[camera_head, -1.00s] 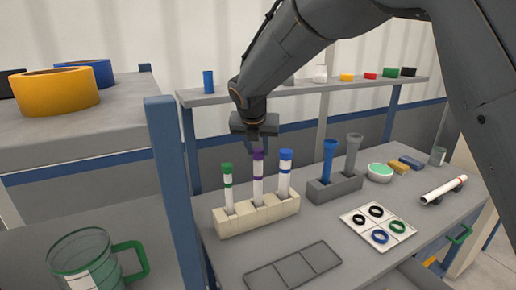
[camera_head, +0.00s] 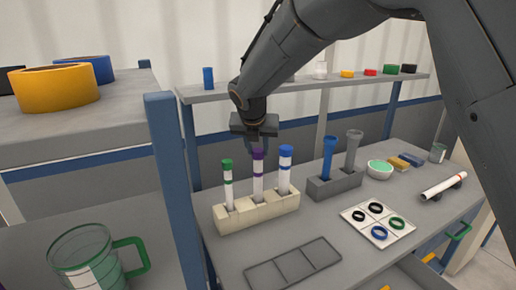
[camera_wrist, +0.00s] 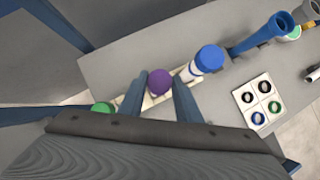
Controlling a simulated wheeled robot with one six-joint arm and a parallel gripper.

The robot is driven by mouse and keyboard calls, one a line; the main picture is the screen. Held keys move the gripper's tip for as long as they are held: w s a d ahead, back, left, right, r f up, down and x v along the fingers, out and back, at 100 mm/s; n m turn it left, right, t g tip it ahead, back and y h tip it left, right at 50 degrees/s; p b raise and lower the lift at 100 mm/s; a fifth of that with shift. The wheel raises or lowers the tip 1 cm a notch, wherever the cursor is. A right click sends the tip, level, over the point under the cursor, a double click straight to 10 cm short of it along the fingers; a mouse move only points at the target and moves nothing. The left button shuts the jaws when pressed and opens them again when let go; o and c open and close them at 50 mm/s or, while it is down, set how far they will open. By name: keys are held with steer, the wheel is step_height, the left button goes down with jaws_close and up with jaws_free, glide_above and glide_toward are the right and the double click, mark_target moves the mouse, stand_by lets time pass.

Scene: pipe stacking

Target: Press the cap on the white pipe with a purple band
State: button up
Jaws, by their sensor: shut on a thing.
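The white pipe with a purple band (camera_head: 257,182) stands upright in the middle slot of the cream rack (camera_head: 262,215). The purple cap (camera_head: 258,154) sits at its top; in the wrist view the cap (camera_wrist: 160,81) shows from above, between my two fingers. My gripper (camera_head: 257,143) is above the rack, pointing down, shut on the purple cap. Whether the cap is fully seated on the pipe is hidden by the fingers.
Pipes with a green cap (camera_head: 227,164) and a blue cap (camera_head: 285,152) stand close on either side. A grey rack (camera_head: 335,187) with two funnels, a ring tray (camera_head: 372,237) and an empty grey tray (camera_head: 293,266) share the bench. A shelf (camera_head: 300,85) runs behind.

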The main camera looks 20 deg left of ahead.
steer(key=shift+f, duration=0.65)
steer(key=o, duration=1.5)
steer(key=shift+r, duration=0.15)
steer(key=shift+r+p, duration=3.4)
steer(key=shift+p, duration=0.1)
